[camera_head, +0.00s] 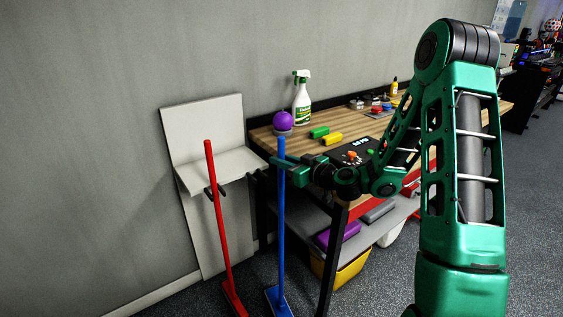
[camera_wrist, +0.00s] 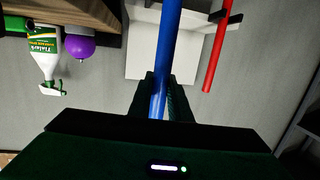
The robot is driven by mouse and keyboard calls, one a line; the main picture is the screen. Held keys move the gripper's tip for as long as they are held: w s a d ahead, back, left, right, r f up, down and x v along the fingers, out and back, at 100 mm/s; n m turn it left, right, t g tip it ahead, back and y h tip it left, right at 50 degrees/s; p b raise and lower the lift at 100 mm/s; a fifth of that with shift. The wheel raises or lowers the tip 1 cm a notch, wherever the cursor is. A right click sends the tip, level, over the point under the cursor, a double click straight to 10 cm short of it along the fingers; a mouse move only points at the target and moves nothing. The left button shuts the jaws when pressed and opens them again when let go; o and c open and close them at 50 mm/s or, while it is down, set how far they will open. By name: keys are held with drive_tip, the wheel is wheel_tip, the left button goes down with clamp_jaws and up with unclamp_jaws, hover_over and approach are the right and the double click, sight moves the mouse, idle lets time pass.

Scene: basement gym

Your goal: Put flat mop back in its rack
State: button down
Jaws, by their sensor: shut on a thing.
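My gripper (camera_head: 280,164) is shut on the upright blue handle of a mop (camera_head: 281,215). The handle also runs between my fingers in the wrist view (camera_wrist: 168,45). The mop's flat blue head (camera_head: 279,301) is low, at or near the floor; I cannot tell if it touches. The white rack (camera_head: 203,122) stands against the wall to the left, with a ledge and dark prongs. A red-handled tool (camera_head: 217,220) stands at the rack's left prongs, slightly tilted. The blue handle is right of the rack's prongs and looks apart from them in the head view.
A wooden workbench (camera_head: 360,118) stands right of the rack, its dark front leg close to the blue handle. On it are a purple ball (camera_head: 283,120), a spray bottle (camera_head: 302,104) and small coloured items. A yellow bin (camera_head: 345,274) is below. Floor at right is clear.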

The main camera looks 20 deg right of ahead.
drive_tip(key=shift+r+n+y, duration=0.1)
drive_tip(key=shift+n+y, duration=0.2)
drive_tip(key=shift+y, duration=0.1)
drive_tip(key=shift+w+a+f+n+g+y, duration=0.3)
drive_tip(key=shift+w+g+y, duration=0.1)
drive_tip(key=shift+w, duration=0.35)
drive_tip(key=shift+w+a+f+n+g+y, duration=0.15)
drive_tip(key=shift+w+f+n+g+y, duration=0.2)
drive_tip(key=shift+w, duration=0.35)
drive_tip(key=shift+w+a+f+n+g+y, duration=0.25)
drive_tip(key=shift+w+y, duration=0.2)
drive_tip(key=shift+w, duration=0.3)
drive_tip(key=shift+d, duration=0.1)
drive_tip(key=w+a, duration=0.3)
drive_tip(key=w, duration=0.8)
drive_tip(key=shift+w+a, duration=0.25)
drive_tip(key=shift+a, duration=0.1)
idle(1.1)
